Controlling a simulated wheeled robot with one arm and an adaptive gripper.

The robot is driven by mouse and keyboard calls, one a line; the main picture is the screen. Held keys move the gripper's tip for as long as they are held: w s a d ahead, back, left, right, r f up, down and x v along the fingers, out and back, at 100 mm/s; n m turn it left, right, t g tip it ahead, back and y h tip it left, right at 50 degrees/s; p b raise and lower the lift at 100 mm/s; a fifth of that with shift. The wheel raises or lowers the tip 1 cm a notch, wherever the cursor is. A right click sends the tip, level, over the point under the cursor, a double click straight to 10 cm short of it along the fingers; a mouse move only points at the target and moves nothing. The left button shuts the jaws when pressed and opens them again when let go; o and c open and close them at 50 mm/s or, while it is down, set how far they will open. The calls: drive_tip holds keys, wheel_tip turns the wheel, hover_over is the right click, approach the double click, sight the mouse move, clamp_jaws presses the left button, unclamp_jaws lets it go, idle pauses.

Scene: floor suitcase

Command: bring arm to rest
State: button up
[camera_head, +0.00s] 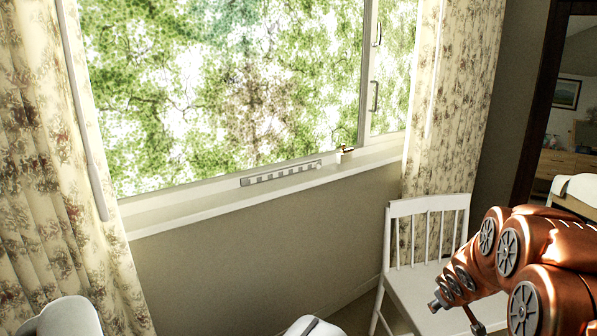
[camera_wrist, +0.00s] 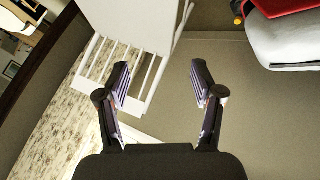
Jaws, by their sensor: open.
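My gripper (camera_wrist: 161,82) shows in the wrist view with its two dark fingers spread apart. It is open, with nothing between the fingers. Plain grey-brown wall and part of a white chair (camera_wrist: 128,30) lie behind it. In the head view my copper-coloured arm (camera_head: 540,250) is folded at the lower right, in front of the chair. I cannot make out the fingertips there.
The white slatted chair (camera_head: 428,215) stands by the wall, close behind my arm. A window sill (camera_head: 215,208) holds a small pot (camera_head: 346,156). Floral curtains (camera_head: 50,170) flank the window. A rounded pale object (camera_wrist: 290,42) with something red (camera_wrist: 285,7) is at the wrist view's upper right.

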drive_tip(key=s+a+r+m+g+y+p, duration=0.1)
drive_tip(key=s+a+r+g+p, duration=0.2)
drive_tip(key=s, duration=1)
drive_tip(key=s+a+r+m+g+y+p, duration=0.1)
drive_tip(key=s+a+r+g+p, duration=0.1)
drive_tip(key=s+a+r+p, duration=0.5)
drive_tip(key=s+a+r+m+g+y+p, duration=0.1)
drive_tip(key=s+a+r+g+p, duration=0.2)
drive_tip(key=s+a+r, duration=0.7)
drive_tip(key=s+r+p, duration=0.2)
drive_tip(key=s+r, duration=0.1)
drive_tip(key=s, duration=0.8)
drive_tip(key=shift+s+r+m+g, duration=0.2)
drive_tip(key=shift+r+m+g, duration=0.1)
drive_tip(key=shift+r, duration=0.05)
